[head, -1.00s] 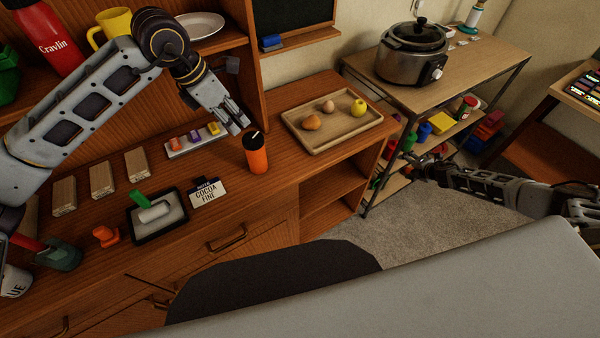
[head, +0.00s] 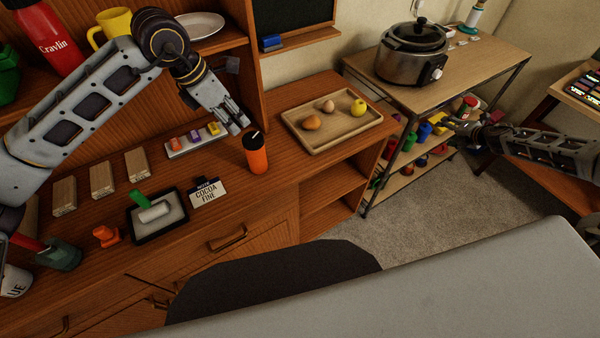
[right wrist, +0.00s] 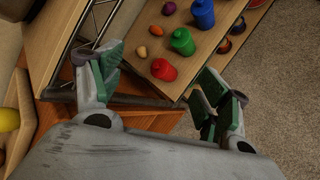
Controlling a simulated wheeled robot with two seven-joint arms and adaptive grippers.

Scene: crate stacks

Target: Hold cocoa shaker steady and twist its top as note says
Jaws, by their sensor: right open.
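The cocoa shaker (head: 257,158), an orange cylinder with a black top, stands upright on the wooden counter in the head view. The note (head: 207,192), a small card reading "COCOA FINE", stands to its left and nearer. My left gripper (head: 236,119) is just behind and left of the shaker, pointing down toward it, apart from it; its finger gap is too small to judge. My right gripper (head: 453,122) is far right, by the shelf cart; in the right wrist view (right wrist: 162,75) its fingers are spread and empty.
A wooden tray (head: 318,146) with eggs and a yellow fruit sits right of the shaker. A cooker (head: 412,58) stands on the cart, with coloured jars on the shelves below. Wooden blocks (head: 102,180) and a black-rimmed tray (head: 182,222) lie left. Open floor separates counter and right arm.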

